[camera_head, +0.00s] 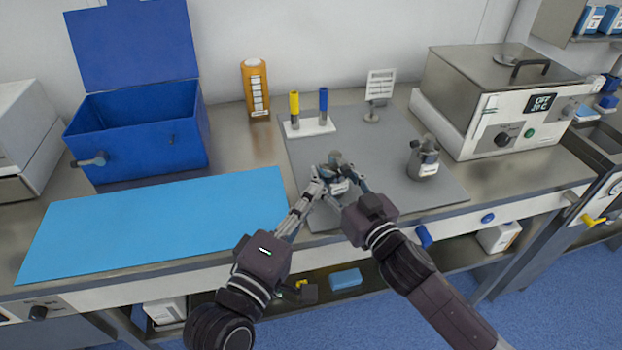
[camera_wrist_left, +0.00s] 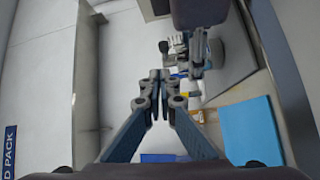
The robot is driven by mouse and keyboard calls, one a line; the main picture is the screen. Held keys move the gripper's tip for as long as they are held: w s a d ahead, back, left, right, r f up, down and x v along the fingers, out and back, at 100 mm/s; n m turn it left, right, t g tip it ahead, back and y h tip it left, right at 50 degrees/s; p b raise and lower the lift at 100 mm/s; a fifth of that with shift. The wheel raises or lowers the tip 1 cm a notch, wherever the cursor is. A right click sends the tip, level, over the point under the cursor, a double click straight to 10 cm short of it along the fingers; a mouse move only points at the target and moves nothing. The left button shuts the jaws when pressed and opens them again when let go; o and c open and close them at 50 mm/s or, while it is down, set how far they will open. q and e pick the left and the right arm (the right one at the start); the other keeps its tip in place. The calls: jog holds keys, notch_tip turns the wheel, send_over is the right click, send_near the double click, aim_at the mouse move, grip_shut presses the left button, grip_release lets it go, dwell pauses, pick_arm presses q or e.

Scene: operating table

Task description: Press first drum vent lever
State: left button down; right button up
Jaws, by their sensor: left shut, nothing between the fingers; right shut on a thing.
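One small grey metal drum (camera_head: 424,163) with a pale label and a dark top fitting stands upright at the right of the grey mat. A second small drum (camera_head: 338,186) is on the mat's front part, largely hidden by my grippers; its vent lever cannot be made out. My right gripper (camera_head: 342,166) is shut on this second drum. My left gripper (camera_head: 320,184) is shut and empty, its fingertips close to the drum's left side; whether they touch cannot be told. In the left wrist view its fingers (camera_wrist_left: 159,76) are together, with my right gripper (camera_wrist_left: 196,50) just beyond.
The grey mat (camera_head: 385,130) also bears a white stand (camera_head: 308,128) with yellow and blue cylinders and a small sign (camera_head: 380,84). An open blue box (camera_head: 140,133), a blue mat (camera_head: 150,222), an orange container (camera_head: 256,88) and a lidded bath (camera_head: 500,95) stand around.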

pick_arm(q)
jog(key=shift+s, duration=0.8)
pick_arm(e)
jog(key=shift+f, duration=0.1)
pick_arm(q)
jog(key=shift+f, duration=0.1)
pick_arm(e)
jog(key=o, duration=1.6)
jog(key=shift+w, duration=0.1)
jog(key=shift+c, duration=0.2)
